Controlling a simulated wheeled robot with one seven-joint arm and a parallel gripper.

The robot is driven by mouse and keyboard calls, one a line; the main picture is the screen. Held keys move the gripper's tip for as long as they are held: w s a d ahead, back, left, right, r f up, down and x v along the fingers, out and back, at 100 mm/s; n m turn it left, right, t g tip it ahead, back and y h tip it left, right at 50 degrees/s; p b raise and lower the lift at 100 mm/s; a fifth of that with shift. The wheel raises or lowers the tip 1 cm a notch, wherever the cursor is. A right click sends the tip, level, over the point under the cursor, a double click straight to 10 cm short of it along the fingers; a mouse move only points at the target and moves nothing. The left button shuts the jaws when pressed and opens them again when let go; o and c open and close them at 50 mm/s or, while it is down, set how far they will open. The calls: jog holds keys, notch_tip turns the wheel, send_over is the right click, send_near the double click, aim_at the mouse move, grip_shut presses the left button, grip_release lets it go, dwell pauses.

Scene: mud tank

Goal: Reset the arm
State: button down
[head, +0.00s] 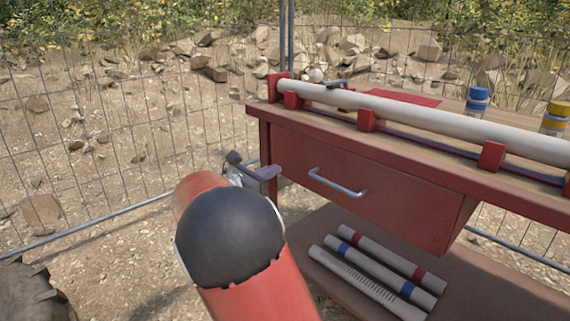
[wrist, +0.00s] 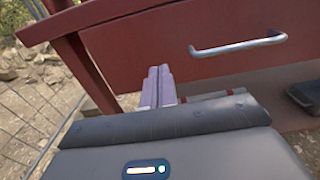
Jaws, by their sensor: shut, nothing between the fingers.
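My gripper (head: 268,173) shows in the head view just beyond my red and black arm, in front of the left end of the red bench. In the wrist view my gripper (wrist: 158,76) has its two pale fingers side by side, shut and empty. The red drawer (head: 365,185) has a metal handle (head: 337,183) to the right of my gripper, and the fingers are apart from it. The handle also shows in the wrist view (wrist: 238,45). The drawer looks closed. My arm hides part of the gripper in the head view.
The red bench (head: 262,109) carries a long pale tube (head: 420,112) in red brackets, with blue-capped (head: 477,102) and yellow-capped (head: 555,119) containers behind it. Three banded tubes (head: 380,268) lie on the lower shelf. A wire fence (head: 110,140) runs behind. Open ground lies left.

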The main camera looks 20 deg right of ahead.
jog(key=v, duration=0.5)
jog(key=s+d+f+m+g+y+p, duration=0.1)
jog(key=s+d+m+g+y, duration=0.15)
jog(key=s+m+y, duration=0.4)
jog(key=s+d+f+m+g+y+p, duration=0.1)
jog(key=s+d+m+g+y+p, duration=0.15)
jog(key=s, duration=0.65)
jog(key=s+a+m+t+y, duration=0.2)
jog(key=s+a+m+y, duration=0.2)
jog(key=s, duration=0.4)
jog(key=s+a+m+t+y+p, duration=0.1)
jog(key=s+a+m+t+y, duration=0.1)
jog(key=s+a+m+y, duration=0.2)
jog(key=s+a+m, duration=0.2)
jog(key=s+m, duration=0.2)
jog(key=m, duration=0.1)
jog(key=shift+s+f, duration=0.25)
jog(key=shift+d, duration=0.2)
